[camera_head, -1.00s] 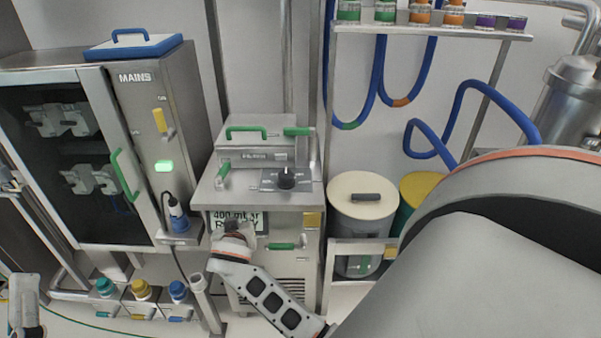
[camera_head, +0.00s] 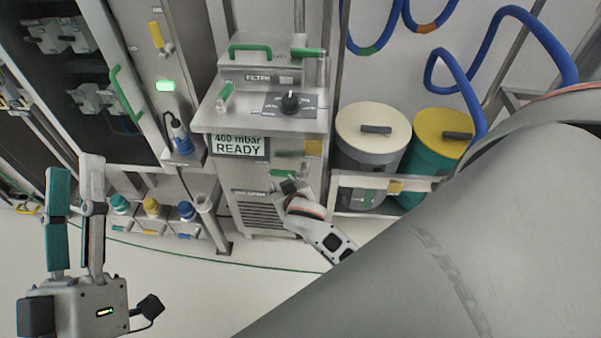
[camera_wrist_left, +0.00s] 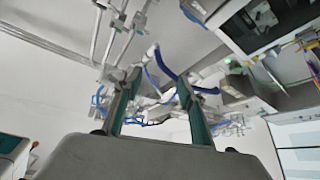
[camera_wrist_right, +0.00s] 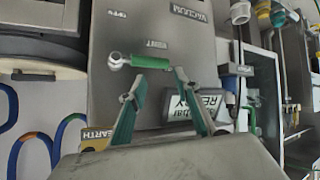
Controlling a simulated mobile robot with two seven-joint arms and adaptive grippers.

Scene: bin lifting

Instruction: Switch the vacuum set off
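The vacuum set (camera_head: 226,176) is a steel cabinet whose screen (camera_head: 238,146) reads 400 mbar READY. A black rotary knob (camera_head: 290,102) stands on its top; its setting is too small to read. My right gripper (camera_head: 288,186) is at the cabinet's lower front, below the screen. In the right wrist view my right gripper (camera_wrist_right: 158,80) has its fingers apart, with a green bar handle (camera_wrist_right: 150,62) just beyond the tips, seemingly not gripped. My left gripper (camera_head: 76,175) is raised at the left of the head view, open and empty, away from the cabinet.
A mains cabinet (camera_head: 165,50) with a lit green lamp stands at the left. Cream-lidded (camera_head: 374,130) and yellow-lidded (camera_head: 440,140) drums stand at the right. Several coloured-capped connectors (camera_head: 152,208) sit low at the left. My right arm covers the lower right. The front floor is clear.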

